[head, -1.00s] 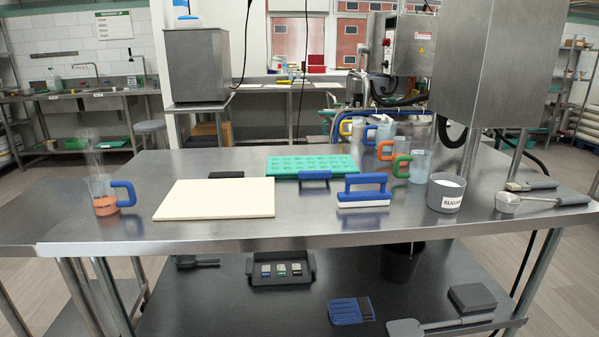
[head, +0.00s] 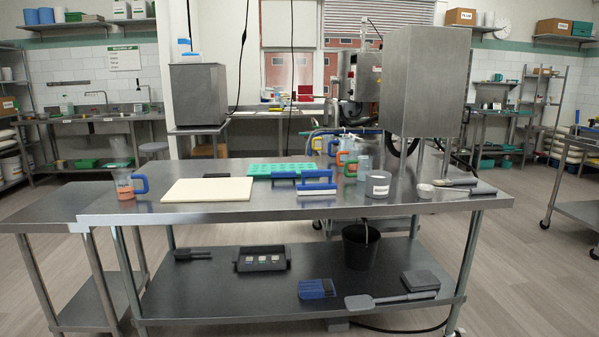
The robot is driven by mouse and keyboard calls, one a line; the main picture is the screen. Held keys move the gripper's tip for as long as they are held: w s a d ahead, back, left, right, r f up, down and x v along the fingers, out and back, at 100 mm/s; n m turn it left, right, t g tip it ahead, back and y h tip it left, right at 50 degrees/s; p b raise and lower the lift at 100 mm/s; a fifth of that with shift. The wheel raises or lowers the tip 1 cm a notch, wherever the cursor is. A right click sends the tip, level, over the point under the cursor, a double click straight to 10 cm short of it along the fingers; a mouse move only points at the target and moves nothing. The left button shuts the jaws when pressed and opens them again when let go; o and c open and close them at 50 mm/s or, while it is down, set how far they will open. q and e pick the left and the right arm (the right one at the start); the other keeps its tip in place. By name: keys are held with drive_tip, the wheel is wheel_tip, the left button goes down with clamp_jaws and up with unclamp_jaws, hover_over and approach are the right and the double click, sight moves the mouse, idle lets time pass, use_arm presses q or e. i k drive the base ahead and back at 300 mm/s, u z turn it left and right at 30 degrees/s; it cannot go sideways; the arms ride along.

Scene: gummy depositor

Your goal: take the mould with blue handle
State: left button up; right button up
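A teal mould (head: 262,168) with rows of cavities lies flat on the steel table, behind the middle of its front edge. A blue handle (head: 285,175) shows at its front edge. A blue-handled scraper with a white lower edge (head: 316,187) stands just in front and to the right, close to the mould in the picture. Neither of my grippers is in view.
A cream board (head: 208,190) lies left of the mould, with a blue-handled jug (head: 127,187) further left. A sugar tub (head: 378,184), several jugs and a steel hopper (head: 420,82) are on the right. The lower shelf (head: 215,283) holds tools.

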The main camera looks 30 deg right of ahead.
sight(258, 171)
drive_tip(key=z, duration=0.95)
drive_tip(key=i, duration=1.65)
drive_tip(key=u, duration=0.4)
